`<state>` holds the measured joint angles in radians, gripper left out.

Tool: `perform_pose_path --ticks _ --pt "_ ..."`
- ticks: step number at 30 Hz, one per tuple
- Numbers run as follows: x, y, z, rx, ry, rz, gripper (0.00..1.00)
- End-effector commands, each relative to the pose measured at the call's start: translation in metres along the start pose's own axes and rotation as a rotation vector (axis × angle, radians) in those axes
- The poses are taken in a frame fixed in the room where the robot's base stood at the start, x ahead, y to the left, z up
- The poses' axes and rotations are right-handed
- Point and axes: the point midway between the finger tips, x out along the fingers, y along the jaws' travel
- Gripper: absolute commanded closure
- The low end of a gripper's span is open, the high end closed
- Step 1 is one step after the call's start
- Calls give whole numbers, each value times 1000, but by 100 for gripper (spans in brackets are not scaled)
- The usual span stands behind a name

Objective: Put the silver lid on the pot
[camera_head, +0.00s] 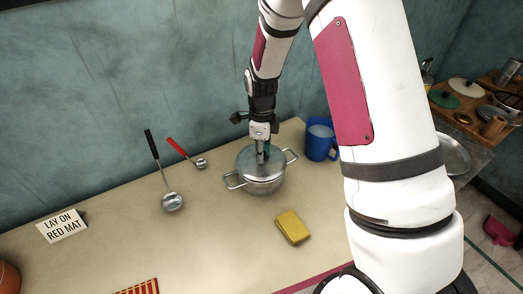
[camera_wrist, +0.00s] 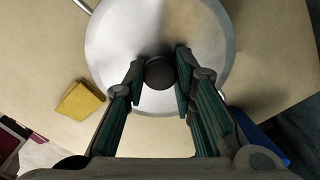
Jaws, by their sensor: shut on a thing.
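The silver pot (camera_head: 262,187) stands on the table with a loop handle on each side. The round silver lid (camera_head: 247,161) is over its mouth, at or very close to the rim; I cannot tell if it is fully seated. My gripper (camera_head: 263,157) points down from above and is shut on the lid's dark knob (camera_wrist: 160,73). In the wrist view, my gripper's fingertips (camera_wrist: 161,72) flank the knob, and the lid (camera_wrist: 125,35) hides most of the pot.
A blue mug (camera_head: 320,142) stands close to the pot's right. A yellow sponge (camera_head: 293,227) lies in front. A ladle (camera_head: 172,201) and a red-handled spoon (camera_head: 200,162) lie to the left, beyond clear table. A sign (camera_head: 62,226) stands at far left.

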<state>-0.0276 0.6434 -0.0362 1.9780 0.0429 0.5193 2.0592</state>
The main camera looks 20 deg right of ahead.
Motion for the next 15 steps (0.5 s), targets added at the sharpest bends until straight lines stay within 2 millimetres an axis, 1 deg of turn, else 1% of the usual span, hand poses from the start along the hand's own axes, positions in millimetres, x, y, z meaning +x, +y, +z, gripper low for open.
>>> perform_pose_path --ticks 15 --pt "7 0 0 0 0 0 100"
